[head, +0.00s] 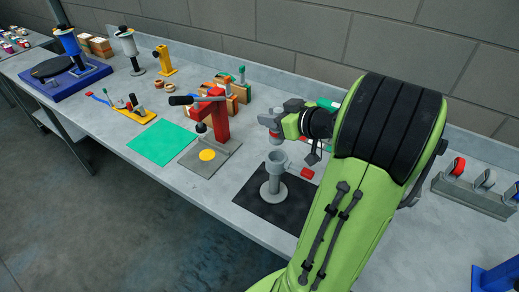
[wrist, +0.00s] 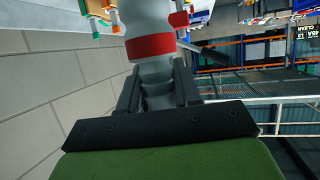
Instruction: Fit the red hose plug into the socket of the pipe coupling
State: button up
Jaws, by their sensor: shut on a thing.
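The pipe coupling (head: 275,178) stands upright on a round foot, its socket facing up. A short side branch with a red end (head: 307,173) sticks out to its right. My gripper (head: 274,118) is above the coupling and shut on the hose plug, a grey piece with a red band (head: 275,133). In the wrist view the jaws (wrist: 157,92) close on the grey body, and the red band (wrist: 150,47) lies just beyond them. A gap shows between plug and socket in the head view. Whether the two line up exactly, I cannot tell.
The coupling is on a black mat (head: 251,204). A red press (head: 216,122) with a black-handled lever stands to its left. A green mat (head: 163,141) lies farther left. A grey rack (head: 470,194) is at right. A block wall (head: 320,38) runs behind the bench.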

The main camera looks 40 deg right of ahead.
aim_at(272, 144)
notch_tip(272, 144, down, 10)
jog(key=b, duration=0.5)
jog(key=shift+s+r, duration=0.15)
jog(key=shift+r, duration=0.1)
jog(key=shift+s+r, duration=0.1)
jog(key=shift+r, duration=0.05)
jog(key=o, duration=1.1)
